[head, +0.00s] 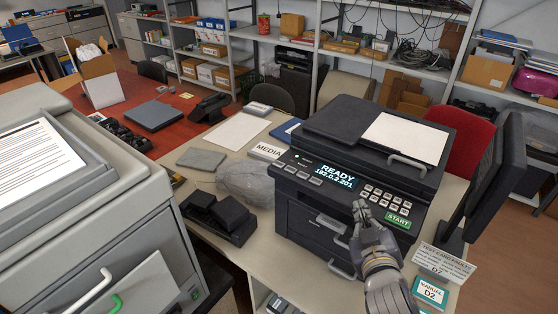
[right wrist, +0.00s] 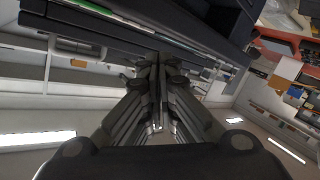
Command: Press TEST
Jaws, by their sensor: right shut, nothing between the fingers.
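A dark printer (head: 310,215) stands on the light table, its lit display (head: 322,173) reading READY and 192.0.2.201. A row of small grey buttons (head: 303,174) lies left of and below the display; their labels are too small to read. A keypad (head: 383,198) and a green START button (head: 398,221) are on the right. I cannot make out a button marked TEST. My right gripper (head: 362,212) is shut and empty at the panel's front edge, just left of the keypad's lower part; contact is unclear. The right wrist view shows its closed fingers (right wrist: 155,62) close under the dark printer edge. My left gripper is out of view.
A monitor (head: 492,175) stands right of the printer. A black phone-like device (head: 220,218) and a clear crumpled bag (head: 245,182) lie left. A large grey copier (head: 110,200) fills the left.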

